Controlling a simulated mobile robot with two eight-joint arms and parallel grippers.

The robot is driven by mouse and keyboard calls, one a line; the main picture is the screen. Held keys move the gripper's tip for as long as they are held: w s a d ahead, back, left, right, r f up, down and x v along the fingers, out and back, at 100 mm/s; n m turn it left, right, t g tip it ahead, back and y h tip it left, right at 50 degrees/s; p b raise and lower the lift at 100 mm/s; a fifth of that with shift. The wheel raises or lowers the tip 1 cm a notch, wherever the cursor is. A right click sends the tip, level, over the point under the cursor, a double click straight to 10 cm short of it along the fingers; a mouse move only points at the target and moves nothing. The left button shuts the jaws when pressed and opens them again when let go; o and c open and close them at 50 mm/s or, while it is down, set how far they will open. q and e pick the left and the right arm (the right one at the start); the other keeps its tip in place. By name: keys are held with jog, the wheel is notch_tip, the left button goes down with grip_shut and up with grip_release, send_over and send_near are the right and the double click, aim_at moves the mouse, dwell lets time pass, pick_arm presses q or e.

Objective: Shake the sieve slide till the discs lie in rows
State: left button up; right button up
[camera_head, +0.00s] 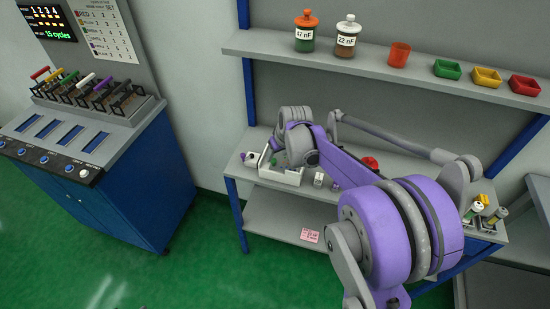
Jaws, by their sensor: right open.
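A pale open tray (293,179) stands on the left part of the workbench. Small green and dark bits show in it. I cannot tell whether this is the sieve slide, and I cannot make out discs in rows. My right arm reaches across the bench, and its purple and grey wrist hides much of the tray. My right gripper (274,151) is at the far end, over or close to the tray; its jaws are open and mostly hidden by the wrist. I cannot tell whether it touches anything. My left gripper is not in view.
Small white pieces (319,179) and a red object (370,162) are on the bench. Jars (305,38) and coloured bins (447,69) stand on the shelf above. A blue lever console (120,185) is at left. Green floor (210,270) between is clear.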

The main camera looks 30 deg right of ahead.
aim_at(274, 160)
jog(key=shift+x, duration=2.3)
jog(key=shift+w, duration=0.1)
jog(key=shift+c, duration=0.2)
grip_shut()
